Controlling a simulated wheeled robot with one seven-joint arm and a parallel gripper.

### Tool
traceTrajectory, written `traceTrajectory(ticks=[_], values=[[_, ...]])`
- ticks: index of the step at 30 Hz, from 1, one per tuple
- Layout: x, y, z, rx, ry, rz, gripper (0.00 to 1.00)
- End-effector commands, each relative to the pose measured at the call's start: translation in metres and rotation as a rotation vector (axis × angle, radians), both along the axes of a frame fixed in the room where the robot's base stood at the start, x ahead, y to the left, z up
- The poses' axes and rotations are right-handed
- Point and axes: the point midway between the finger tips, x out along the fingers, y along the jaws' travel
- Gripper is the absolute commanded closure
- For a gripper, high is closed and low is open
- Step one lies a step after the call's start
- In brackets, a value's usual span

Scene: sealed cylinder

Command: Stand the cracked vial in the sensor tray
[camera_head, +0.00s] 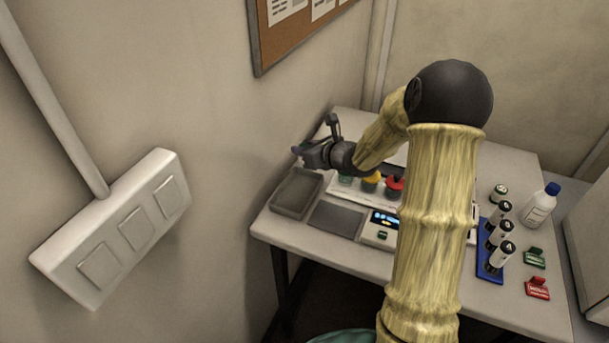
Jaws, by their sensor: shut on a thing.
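My gripper (318,143) is over the left back part of the table, near the wall. It is shut on a small dark purplish thing (298,150), mostly hidden, and I cannot tell if this is the cracked vial. A shallow grey open tray (274,205) sits at the table's left end, below and left of my gripper, and looks empty. I cannot tell if it is the sensor tray. A dark flat pad (336,219) lies right of it. Teal (345,181), yellow (371,182) and red (393,187) topped things stand behind the pad, partly hidden by my arm.
A device with a lit display (384,219) is right of the pad. Further right are a blue rack (490,265) with dark-topped tubes, a white bottle (540,205), a small jar (499,193), and green (535,258) and red (537,289) labelled things. My arm hides the table's middle.

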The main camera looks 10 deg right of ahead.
Motion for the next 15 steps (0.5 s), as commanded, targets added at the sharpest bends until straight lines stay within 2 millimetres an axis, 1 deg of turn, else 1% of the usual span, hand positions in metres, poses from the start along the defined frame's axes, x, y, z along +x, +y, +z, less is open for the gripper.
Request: traceTrajectory(ticks=[1, 3, 6, 9, 15], values=[[-0.001, 0.000, -0.012, 0.003, 0.006, 0.001, 0.94], [0.000, 0.000, -0.025, 0.002, 0.006, 0.000, 0.94], [0.000, 0.000, -0.037, 0.001, 0.003, 0.000, 0.94], [0.000, 0.000, -0.040, 0.000, 0.000, 0.001, 0.94], [0.000, 0.000, -0.040, 0.000, -0.001, 0.001, 0.94]])
